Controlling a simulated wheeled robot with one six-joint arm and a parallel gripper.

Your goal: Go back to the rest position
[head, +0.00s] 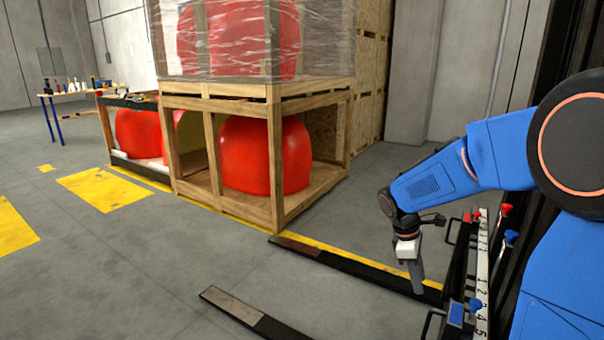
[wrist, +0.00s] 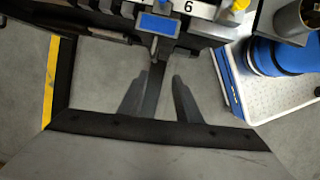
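My gripper (head: 416,278) hangs at the end of my blue arm on the right of the head view, pointing down beside a numbered rack (head: 481,262). In the wrist view the two grey fingers of my gripper (wrist: 162,80) stand apart with a gap between them. I see nothing held; a dark bar shows behind the gap. The rack (wrist: 205,10) also shows at the top of the wrist view, with a blue block (wrist: 158,25) and the number 6.
A wooden crate (head: 277,160) with red nosecones stands at centre, another wrapped one above it. Dark fork bars (head: 350,265) lie low over the floor. A tool table (head: 70,92) stands far left.

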